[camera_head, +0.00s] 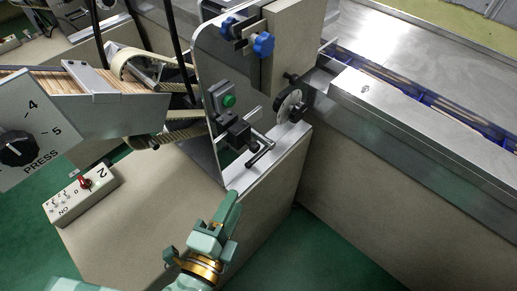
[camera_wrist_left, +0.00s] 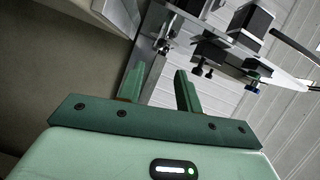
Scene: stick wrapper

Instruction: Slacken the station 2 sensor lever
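A black sensor block (camera_head: 234,134) is mounted on the upright metal plate of the station in the head view. A small silver lever with a dark tip (camera_head: 260,154) sticks out at its lower right, and I take this for the sensor lever. My left gripper (camera_head: 232,196) is below it, apart from it, fingers pointing up towards it. In the left wrist view my left gripper (camera_wrist_left: 169,68) has its two fingers apart with nothing between them. A metal fitting (camera_wrist_left: 164,38) shows beyond the fingertips there; I cannot tell whether it is the lever. My right gripper is not in view.
A control box marked 2 (camera_head: 82,194) lies at the left, with a press dial panel (camera_head: 25,140) above it. Blue knobs (camera_head: 263,44) and a round disc (camera_head: 290,106) sit near the lever. A metal conveyor (camera_head: 420,110) runs at the right.

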